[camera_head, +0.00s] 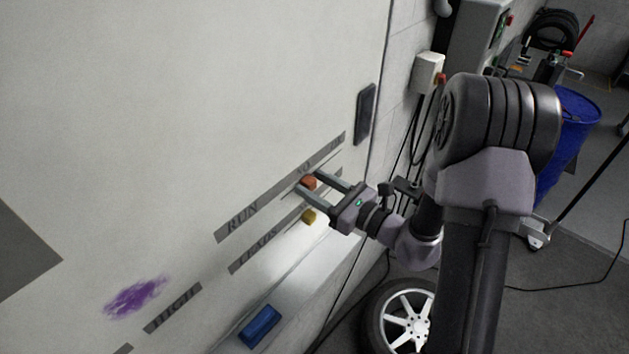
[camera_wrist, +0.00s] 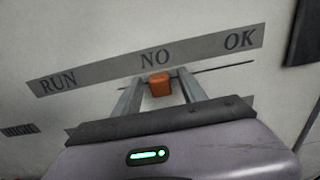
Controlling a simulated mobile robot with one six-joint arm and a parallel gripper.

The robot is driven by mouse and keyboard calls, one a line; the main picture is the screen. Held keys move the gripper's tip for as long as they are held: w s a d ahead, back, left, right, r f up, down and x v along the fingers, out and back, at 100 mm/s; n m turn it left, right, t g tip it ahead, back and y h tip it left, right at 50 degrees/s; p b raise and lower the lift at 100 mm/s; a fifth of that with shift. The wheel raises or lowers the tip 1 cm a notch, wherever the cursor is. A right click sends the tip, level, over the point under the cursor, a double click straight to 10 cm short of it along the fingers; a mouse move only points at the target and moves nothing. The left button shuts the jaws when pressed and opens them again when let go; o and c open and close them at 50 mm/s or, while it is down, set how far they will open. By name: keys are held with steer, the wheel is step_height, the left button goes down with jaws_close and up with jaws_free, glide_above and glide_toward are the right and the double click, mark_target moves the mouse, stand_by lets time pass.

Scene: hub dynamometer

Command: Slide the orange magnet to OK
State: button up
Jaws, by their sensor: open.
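The orange magnet (camera_head: 309,182) is on the white board, at the lower edge of a grey strip (camera_head: 240,223). In the wrist view the strip reads RUN, NO and OK from left to right. There the orange magnet (camera_wrist: 159,85) sits just below NO, and the OK label (camera_wrist: 240,40) is to its right. My gripper (camera_head: 316,181) is open at the board, one finger on each side of the magnet. In the wrist view my gripper (camera_wrist: 160,88) also has its fingers around the magnet; I cannot tell whether they touch it.
A yellow magnet (camera_head: 308,216) sits below, by a second grey strip (camera_head: 252,258). A black block (camera_head: 366,114) is on the board near its right edge. A blue eraser-like block (camera_head: 260,326) lies on the ledge below. A purple smear (camera_head: 136,297) marks the board.

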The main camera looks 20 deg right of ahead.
steer(key=shift+a, duration=0.15)
steer(key=shift+w, duration=0.1)
jaws_close()
stand_by(1.3)
